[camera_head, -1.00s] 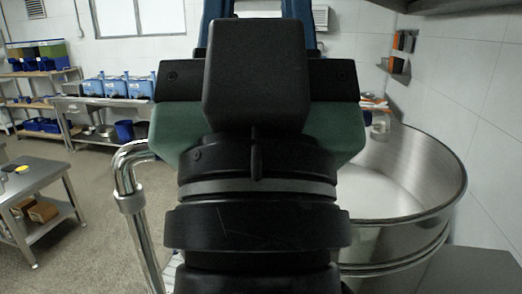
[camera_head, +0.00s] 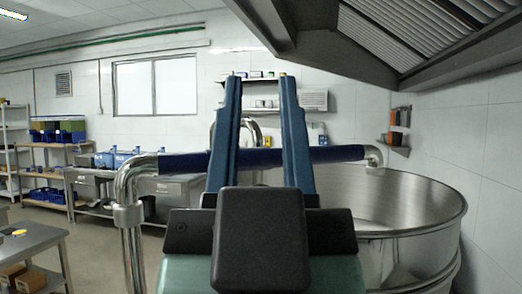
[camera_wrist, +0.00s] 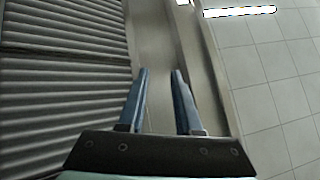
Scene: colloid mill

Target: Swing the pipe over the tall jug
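The pipe (camera_head: 338,154) is a chrome tube with a dark blue sleeve on its level run. It rises from an upright at the left, bends at a chrome elbow, and ends in a downturned chrome spout over the rim area of a large steel vat (camera_head: 410,200). My gripper (camera_head: 261,80) is open, its two blue fingers pointing up in front of the sleeve's middle. Whether they touch the sleeve cannot be told. In the wrist view my gripper (camera_wrist: 159,75) has nothing between its fingers. I see no tall jug in either view.
A grey extractor hood (camera_head: 345,40) hangs at the upper right and shows close in the wrist view (camera_wrist: 65,60). A low steel table (camera_head: 35,250) stands at the left. A sink bench (camera_head: 180,190) and shelves (camera_head: 50,170) line the back.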

